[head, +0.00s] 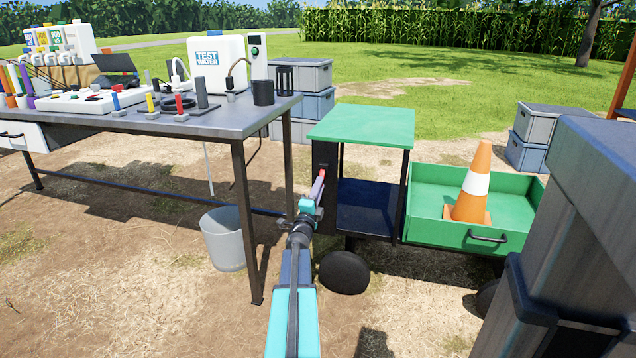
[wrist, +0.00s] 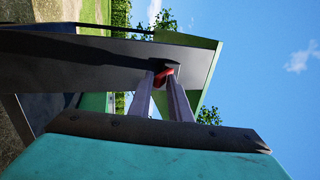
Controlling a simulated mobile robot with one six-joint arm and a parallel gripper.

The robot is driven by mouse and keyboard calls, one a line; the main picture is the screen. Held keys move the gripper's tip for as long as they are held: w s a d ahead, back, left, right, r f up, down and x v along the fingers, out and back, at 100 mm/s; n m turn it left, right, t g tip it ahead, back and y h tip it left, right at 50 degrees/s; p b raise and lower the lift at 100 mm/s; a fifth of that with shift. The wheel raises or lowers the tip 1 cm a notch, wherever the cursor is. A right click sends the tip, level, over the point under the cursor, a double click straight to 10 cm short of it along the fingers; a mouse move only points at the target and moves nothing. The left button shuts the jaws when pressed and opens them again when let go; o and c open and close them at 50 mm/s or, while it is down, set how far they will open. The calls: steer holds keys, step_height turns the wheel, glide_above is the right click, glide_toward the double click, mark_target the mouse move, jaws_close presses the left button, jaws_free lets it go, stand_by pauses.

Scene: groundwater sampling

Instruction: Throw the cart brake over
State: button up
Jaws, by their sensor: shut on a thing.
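The cart (head: 362,128) has a green roof, a dark post at its left and a green bed (head: 425,190). The brake lever's red grip (head: 323,174) shows at the cart's dark post. In the wrist view the red grip (wrist: 163,76) sits between my fingertips, against the dark panel (wrist: 90,55). My gripper (head: 318,188) reaches up to the post from below and is shut on the red grip. The fingers hide part of the lever, and its full angle cannot be told.
An orange traffic cone (head: 476,180) stands in the cart's bed. A metal table (head: 205,122) with sampling gear stands at the left, close to my arm. A grey bucket (head: 224,240) stands under it. Stacked crates (head: 303,105) stand behind the cart.

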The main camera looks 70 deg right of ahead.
steer(key=shift+o, duration=0.4)
steer(key=shift+d+f+h+b, duration=0.7)
steer(key=shift+d+f+b, duration=0.2)
steer(key=shift+b, duration=2.45)
steer(key=shift+r, duration=0.1)
steer(key=o, duration=0.6)
steer(key=shift+d, duration=0.1)
steer(key=shift+o, duration=0.2)
steer(key=p+v, duration=0.3)
steer(key=v, duration=1.1)
steer(key=shift+p, duration=0.4)
